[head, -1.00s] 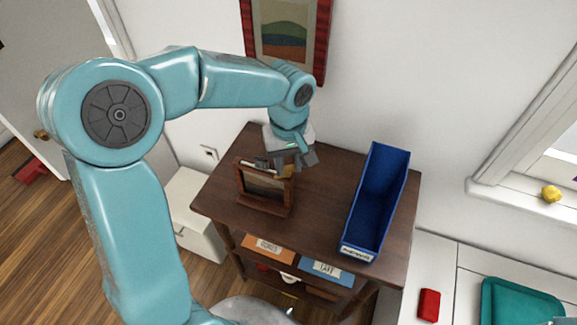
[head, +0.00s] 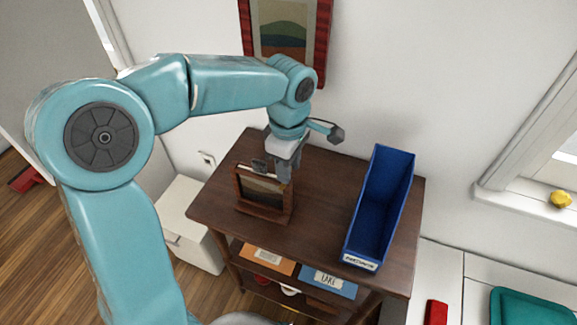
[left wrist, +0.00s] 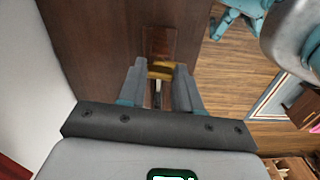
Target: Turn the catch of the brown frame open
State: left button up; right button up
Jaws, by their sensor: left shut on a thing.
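The brown frame (head: 262,207) stands upright on the left part of the dark wooden shelf unit's top, with a picture inside it. My left gripper (head: 286,174) points down at the frame's upper right corner, beside its top edge. In the left wrist view the gripper (left wrist: 160,71) is shut on a small brass-coloured catch (left wrist: 160,70), which lies between the two fingertips. Part of the brown frame (left wrist: 159,42) shows beyond the fingertips. In the head view the fingers hide the catch. My right gripper is not in view.
A tall-sided blue bin (head: 378,205) stands to the right on the same wooden top (head: 322,200), with clear wood between. Labelled orange (head: 267,258) and blue (head: 328,281) boxes sit on the shelf below. A red-framed picture (head: 287,35) hangs on the wall behind.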

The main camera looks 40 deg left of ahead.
pick_arm(q)
jog(key=shift+n, duration=0.7)
jog(key=o, duration=1.1)
jog(key=shift+c, duration=0.2)
notch_tip(320, 180, up, 16)
jog(key=p, duration=0.2)
jog(key=shift+r, duration=0.15)
jog(key=shift+s, duration=0.1)
